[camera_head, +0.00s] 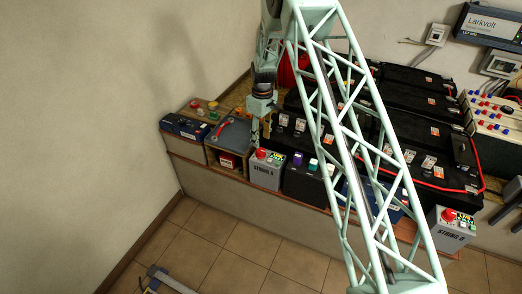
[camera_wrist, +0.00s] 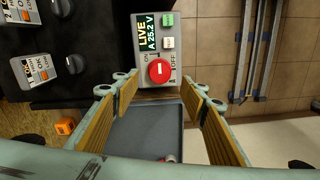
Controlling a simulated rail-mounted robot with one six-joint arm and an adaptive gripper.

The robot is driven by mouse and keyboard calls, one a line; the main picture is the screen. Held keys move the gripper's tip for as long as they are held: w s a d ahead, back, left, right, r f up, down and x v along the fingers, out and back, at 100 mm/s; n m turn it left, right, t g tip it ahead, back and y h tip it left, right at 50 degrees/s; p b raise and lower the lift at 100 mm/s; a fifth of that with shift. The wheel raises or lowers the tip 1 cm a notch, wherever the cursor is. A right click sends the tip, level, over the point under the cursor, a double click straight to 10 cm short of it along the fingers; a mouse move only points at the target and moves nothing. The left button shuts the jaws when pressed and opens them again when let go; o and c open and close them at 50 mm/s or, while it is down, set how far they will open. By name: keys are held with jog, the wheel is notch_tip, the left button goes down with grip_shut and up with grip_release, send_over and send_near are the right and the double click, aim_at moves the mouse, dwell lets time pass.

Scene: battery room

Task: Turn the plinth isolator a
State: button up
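The plinth isolator a is a grey box (camera_head: 266,174) with a red knob (camera_head: 261,153) on top, at the front edge of the bench in the head view. In the wrist view the box (camera_wrist: 145,72) shows a lit display reading LIVE A 25.2 V, green and white squares, and the red knob (camera_wrist: 160,71) with a short white mark. My gripper (camera_head: 261,121) hangs above and behind the box in the head view. In the wrist view my gripper (camera_wrist: 162,90) is open, its wood-coloured pads apart and nothing between them. The knob lies just beyond the fingertips.
A similar grey box (camera_head: 447,231) with a red knob stands at the right. Black batteries (camera_head: 308,182) fill the bench right of the isolator. A grey lidded box (camera_head: 233,133) with a red handle is to the left. A red cable (camera_head: 455,188) runs across the right batteries.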

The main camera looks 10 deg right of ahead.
aim_at(261, 150)
jog(key=shift+a+f+b, duration=0.1)
jog(key=shift+f+b, duration=0.2)
jog(key=shift+f, duration=3.4)
jog(key=shift+c, duration=0.3)
jog(key=shift+s, duration=0.1)
jog(key=c, duration=0.8)
